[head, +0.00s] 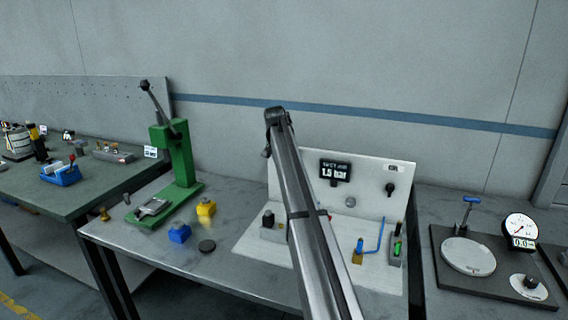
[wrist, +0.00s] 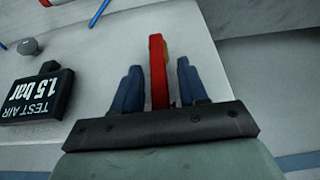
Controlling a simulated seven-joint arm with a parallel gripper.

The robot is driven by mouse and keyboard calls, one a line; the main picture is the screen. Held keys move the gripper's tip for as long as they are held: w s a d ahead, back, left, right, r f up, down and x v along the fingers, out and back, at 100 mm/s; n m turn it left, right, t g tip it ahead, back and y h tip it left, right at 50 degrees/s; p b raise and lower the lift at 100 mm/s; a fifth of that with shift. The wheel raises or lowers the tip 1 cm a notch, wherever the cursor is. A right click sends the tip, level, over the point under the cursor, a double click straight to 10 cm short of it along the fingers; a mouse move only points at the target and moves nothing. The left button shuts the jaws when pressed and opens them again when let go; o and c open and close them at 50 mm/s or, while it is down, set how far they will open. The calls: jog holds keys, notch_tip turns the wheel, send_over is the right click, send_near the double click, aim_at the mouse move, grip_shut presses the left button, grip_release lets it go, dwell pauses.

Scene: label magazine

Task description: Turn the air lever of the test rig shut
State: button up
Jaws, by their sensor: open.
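The test rig (head: 370,170) is a white panel with a base, standing on the bench at the centre right of the head view. The air lever (wrist: 158,68) is red with a yellowish edge and appears in the wrist view. My gripper (wrist: 158,85) is open, with one blue-grey finger on each side of the lever and visible gaps between. In the head view my arm hides the lever and the gripper.
A green press (head: 178,160) stands to the left, with a yellow block (head: 206,208) and a blue block (head: 179,233) near it. A blue bent tube (head: 376,240) and a green-marked holder (head: 397,246) sit on the rig's right side. A dial gauge (head: 519,226) is farther right.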

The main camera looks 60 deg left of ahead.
jog(key=shift+w+a+f, duration=0.15)
jog(key=shift+f, duration=0.3)
jog(key=shift+c, duration=0.2)
grip_shut()
